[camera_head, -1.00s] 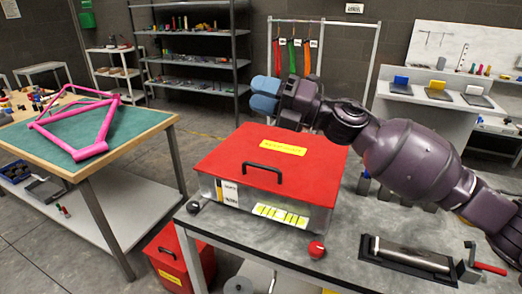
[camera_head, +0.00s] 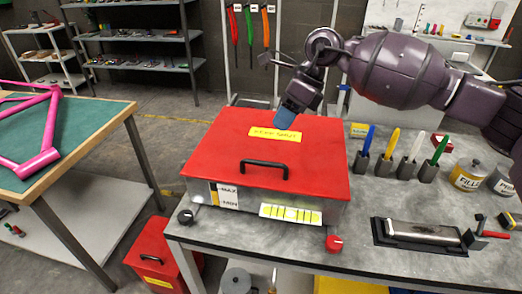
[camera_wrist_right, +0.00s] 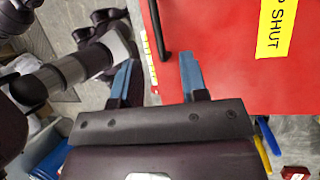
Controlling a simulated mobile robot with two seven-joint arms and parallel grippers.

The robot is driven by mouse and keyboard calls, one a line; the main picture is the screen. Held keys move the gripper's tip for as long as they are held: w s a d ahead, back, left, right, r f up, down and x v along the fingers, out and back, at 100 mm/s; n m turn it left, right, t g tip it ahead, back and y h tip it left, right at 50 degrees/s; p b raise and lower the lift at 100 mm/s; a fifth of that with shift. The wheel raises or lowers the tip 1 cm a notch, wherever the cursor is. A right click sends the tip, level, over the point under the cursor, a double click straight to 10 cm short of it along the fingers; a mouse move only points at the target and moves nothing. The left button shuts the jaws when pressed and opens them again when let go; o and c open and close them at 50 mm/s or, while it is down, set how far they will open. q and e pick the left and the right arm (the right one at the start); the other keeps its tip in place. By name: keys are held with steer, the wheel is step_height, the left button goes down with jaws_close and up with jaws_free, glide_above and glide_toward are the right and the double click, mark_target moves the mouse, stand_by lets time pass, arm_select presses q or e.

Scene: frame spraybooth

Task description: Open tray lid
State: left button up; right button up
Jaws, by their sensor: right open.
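The tray (camera_head: 240,196) is a metal box on the grey bench, covered by a red lid (camera_head: 215,157) that is closed. The lid has a black handle (camera_head: 264,166) near its front edge and a yellow label (camera_head: 274,136). My right gripper (camera_head: 285,117) has blue fingertips and hangs over the back part of the lid. In the right wrist view its fingers (camera_wrist_right: 158,78) are apart with nothing between them, and the handle (camera_wrist_right: 158,30) shows beyond them, near the lid's edge. Whether the fingers touch the lid cannot be told. My left gripper is out of view.
Right of the tray stand several coloured tools in holders (camera_head: 406,160), tins (camera_head: 467,175) and a roller in a black tray (camera_head: 425,234). Red and black knobs (camera_head: 334,243) sit at the front. A red bin (camera_head: 160,262) is below left. A green-topped table (camera_head: 80,130) stands left.

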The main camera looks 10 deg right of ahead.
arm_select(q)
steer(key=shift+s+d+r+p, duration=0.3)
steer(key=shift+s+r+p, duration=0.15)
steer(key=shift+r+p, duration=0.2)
arm_select(e)
steer(key=x, duration=0.3)
steer(key=s+d+x, duration=0.1)
steer(key=x, duration=0.6)
steer(key=shift+s+f, duration=0.25)
steer(key=shift+f, duration=0.25)
steer(key=shift+c, duration=0.3)
jaws_close()
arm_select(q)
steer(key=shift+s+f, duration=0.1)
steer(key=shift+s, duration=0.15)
